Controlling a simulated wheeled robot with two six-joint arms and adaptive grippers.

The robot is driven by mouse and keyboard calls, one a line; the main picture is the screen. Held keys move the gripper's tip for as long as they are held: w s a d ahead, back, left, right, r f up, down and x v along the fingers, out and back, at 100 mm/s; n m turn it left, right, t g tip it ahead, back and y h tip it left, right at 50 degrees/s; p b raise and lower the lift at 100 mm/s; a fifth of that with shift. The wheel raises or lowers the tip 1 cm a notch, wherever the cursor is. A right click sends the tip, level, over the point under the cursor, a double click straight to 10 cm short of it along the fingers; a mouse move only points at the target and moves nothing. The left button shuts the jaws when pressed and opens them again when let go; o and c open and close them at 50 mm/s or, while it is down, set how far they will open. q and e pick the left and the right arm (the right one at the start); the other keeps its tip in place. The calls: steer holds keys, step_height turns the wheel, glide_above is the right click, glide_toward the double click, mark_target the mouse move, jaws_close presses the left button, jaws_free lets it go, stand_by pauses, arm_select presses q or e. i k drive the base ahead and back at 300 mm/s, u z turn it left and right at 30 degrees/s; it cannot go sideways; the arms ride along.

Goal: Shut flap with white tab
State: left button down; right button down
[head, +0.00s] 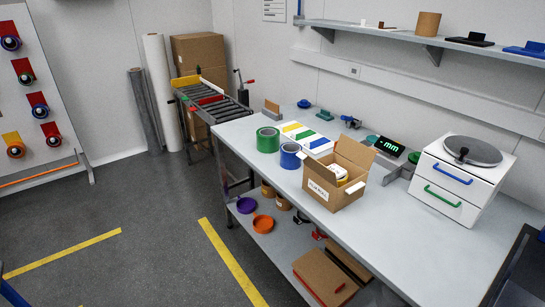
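An open cardboard box (330,188) stands on the grey workbench (420,230), near its front edge. It has a white label with dark print on its front side. Its flaps stand open: one flap (354,150) rises at the back and another spreads out to the right. White and yellow items (340,172) show inside the box. Neither of my grippers can be made out in the head view.
Green tape (268,140) and blue tape (290,156) stand left of the box. A white drawer unit (462,180) stands to its right. A wall shelf (400,34) runs above. The bench is clear in front of the drawers. A dark structure (520,275) fills the lower right corner.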

mark_target(321, 169)
steer(key=z, duration=0.45)
steer(key=i, duration=0.85)
steer(key=z, duration=0.75)
